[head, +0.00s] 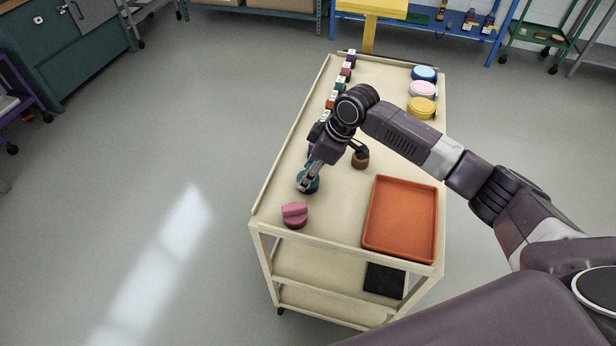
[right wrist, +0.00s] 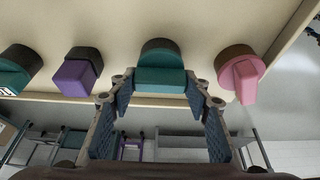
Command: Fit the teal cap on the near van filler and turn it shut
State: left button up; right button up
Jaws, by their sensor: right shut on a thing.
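The teal cap (head: 309,184) is at the near left part of the cream trolley top (head: 340,190), with a dark round part against it. It shows between my right fingers in the right wrist view (right wrist: 160,78). My right gripper (head: 305,182) reaches down to it from above and is shut on it. In the right wrist view the fingertips (right wrist: 163,101) lie on both sides of the teal cap. I cannot make out a gap between the cap and the trolley top. My left gripper is not in view. No van filler is recognisable in these frames.
A pink cap (head: 294,211) stands just nearer. A purple cap (right wrist: 76,77) is on the other side. An orange tray (head: 374,240) lies at the near right. A brown round piece (head: 360,161) and blue, pink and yellow round containers (head: 421,108) stand farther back. Floor is clear left.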

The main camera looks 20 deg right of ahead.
jog(key=shift+r, duration=0.15)
jog(key=shift+r, duration=0.65)
notch_tip(320, 180, up, 18)
jog(key=b, duration=0.3)
jog(key=shift+r, duration=0.25)
